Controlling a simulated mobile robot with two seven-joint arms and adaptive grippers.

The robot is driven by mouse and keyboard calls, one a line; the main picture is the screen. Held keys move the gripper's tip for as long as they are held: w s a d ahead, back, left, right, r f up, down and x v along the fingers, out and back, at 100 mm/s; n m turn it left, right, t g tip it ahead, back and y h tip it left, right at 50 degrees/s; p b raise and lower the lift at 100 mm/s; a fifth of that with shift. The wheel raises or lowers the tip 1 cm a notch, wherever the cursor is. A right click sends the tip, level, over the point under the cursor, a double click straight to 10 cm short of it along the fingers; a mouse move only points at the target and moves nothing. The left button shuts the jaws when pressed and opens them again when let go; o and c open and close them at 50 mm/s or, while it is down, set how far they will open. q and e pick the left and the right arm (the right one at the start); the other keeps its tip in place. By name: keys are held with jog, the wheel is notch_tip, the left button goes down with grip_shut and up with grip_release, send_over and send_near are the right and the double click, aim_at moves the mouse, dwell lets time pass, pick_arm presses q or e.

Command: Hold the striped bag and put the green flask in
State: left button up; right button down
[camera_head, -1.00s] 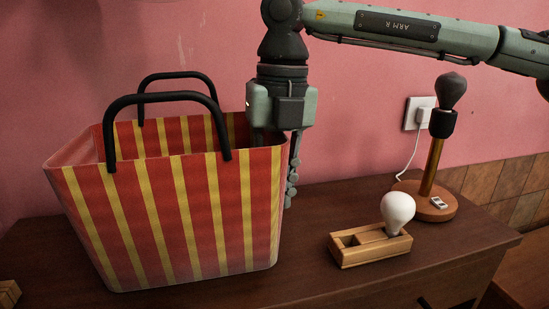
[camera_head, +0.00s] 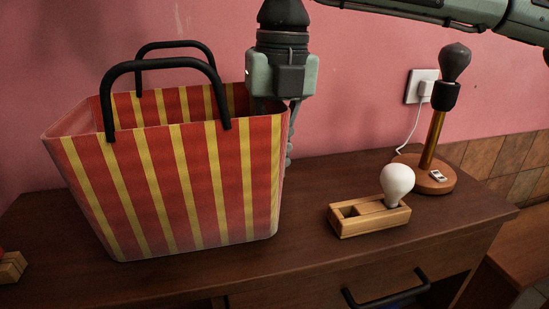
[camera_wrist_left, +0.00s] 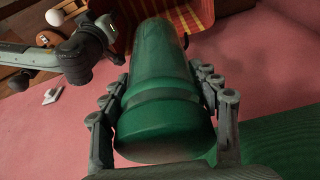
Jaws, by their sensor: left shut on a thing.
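The striped bag (camera_head: 165,190), red and yellow with two black handles, stands upright and open-topped on the left of the wooden top. My right gripper (camera_head: 275,118) points down at its right rim, with one finger outside the wall and the other partly hidden by the bag. I cannot tell whether it pinches the wall. In the left wrist view, my left gripper (camera_wrist_left: 160,100) is shut on the green flask (camera_wrist_left: 158,70), with fingers on both sides. The flask's far end points towards the bag (camera_wrist_left: 190,14), apart from it as far as I can tell. The head view shows neither flask nor left gripper.
A wooden block holder (camera_head: 370,219) with a white bulb (camera_head: 397,184) stands right of the bag. A lamp (camera_head: 433,135) with a dark bulb stands behind it, its cord running to a wall socket (camera_head: 421,87). A small wooden piece (camera_head: 12,267) lies far left.

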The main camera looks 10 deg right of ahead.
pick_arm(q)
jog(key=shift+f, duration=4.9)
jog(key=o, duration=1.4)
jog(key=shift+r, duration=0.1)
jog(key=v, duration=1.2)
